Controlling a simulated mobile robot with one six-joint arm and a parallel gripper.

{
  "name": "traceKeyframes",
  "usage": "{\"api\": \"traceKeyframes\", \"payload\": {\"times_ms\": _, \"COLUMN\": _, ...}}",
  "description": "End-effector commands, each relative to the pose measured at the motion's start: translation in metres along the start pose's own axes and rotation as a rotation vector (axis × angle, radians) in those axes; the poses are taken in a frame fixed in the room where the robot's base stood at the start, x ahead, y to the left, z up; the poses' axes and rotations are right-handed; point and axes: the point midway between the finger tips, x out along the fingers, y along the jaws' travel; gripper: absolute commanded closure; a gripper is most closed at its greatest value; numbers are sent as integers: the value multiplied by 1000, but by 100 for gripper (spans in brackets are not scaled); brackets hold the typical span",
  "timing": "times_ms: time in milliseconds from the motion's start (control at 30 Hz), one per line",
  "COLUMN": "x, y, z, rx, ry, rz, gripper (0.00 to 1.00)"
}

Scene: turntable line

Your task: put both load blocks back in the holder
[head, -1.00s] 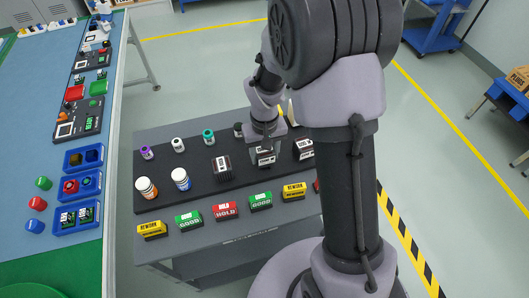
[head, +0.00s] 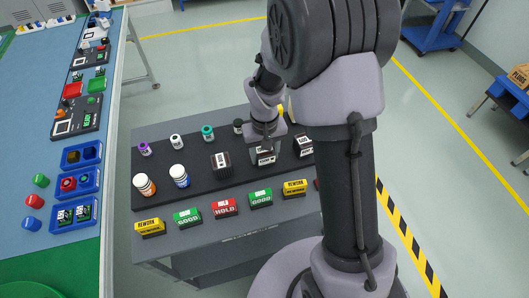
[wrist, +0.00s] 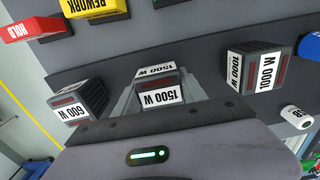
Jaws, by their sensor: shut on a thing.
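My gripper (wrist: 157,90) is shut on the 1500 W load block (wrist: 158,95), a dark block with white labels. In the head view the gripper (head: 265,150) reaches down to this block (head: 266,158) on the black mat (head: 200,190) of the grey cart; I cannot tell whether the block is lifted. The 600 W block (wrist: 80,97) stands to its left in the wrist view and to its right in the head view (head: 304,146). The 1000 W block (wrist: 250,72) is on the other side, also in the head view (head: 221,165). I cannot identify the holder.
Colored sign blocks, such as the red HOLD block (head: 224,208), line the cart's near edge. A blue bench (head: 50,110) with blue trays (head: 75,214) lies left.

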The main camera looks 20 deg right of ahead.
Motion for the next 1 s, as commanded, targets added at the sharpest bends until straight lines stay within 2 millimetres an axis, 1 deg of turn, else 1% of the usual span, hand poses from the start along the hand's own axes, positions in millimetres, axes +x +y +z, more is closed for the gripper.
{"api": "traceKeyframes", "payload": {"times_ms": 133, "x": 3, "y": 0, "z": 0, "rx": 0, "ry": 1, "rz": 0, "gripper": 100}}
{"api": "traceKeyframes", "payload": {"times_ms": 167, "x": 3, "y": 0, "z": 0, "rx": 0, "ry": 1, "rz": 0, "gripper": 49}}
{"api": "traceKeyframes", "payload": {"times_ms": 200, "x": 3, "y": 0, "z": 0, "rx": 0, "ry": 1, "rz": 0, "gripper": 41}}
{"api": "traceKeyframes", "payload": {"times_ms": 267, "x": 3, "y": 0, "z": 0, "rx": 0, "ry": 1, "rz": 0, "gripper": 30}}
{"api": "traceKeyframes", "payload": {"times_ms": 300, "x": 2, "y": 0, "z": 0, "rx": 0, "ry": 1, "rz": 0, "gripper": 26}}
{"api": "traceKeyframes", "payload": {"times_ms": 567, "x": 2, "y": 0, "z": 0, "rx": 0, "ry": 0, "rz": 0, "gripper": 26}}
{"api": "traceKeyframes", "payload": {"times_ms": 667, "x": -9, "y": 0, "z": 0, "rx": 1, "ry": 1, "rz": 0, "gripper": 26}}
{"api": "traceKeyframes", "payload": {"times_ms": 767, "x": -36, "y": 0, "z": -1, "rx": 1, "ry": 4, "rz": 0, "gripper": 26}}
{"api": "traceKeyframes", "payload": {"times_ms": 900, "x": -87, "y": 0, "z": -1, "rx": 1, "ry": 5, "rz": 0, "gripper": 26}}
{"api": "traceKeyframes", "payload": {"times_ms": 1000, "x": -119, "y": 0, "z": -1, "rx": 0, "ry": 4, "rz": 0, "gripper": 26}}
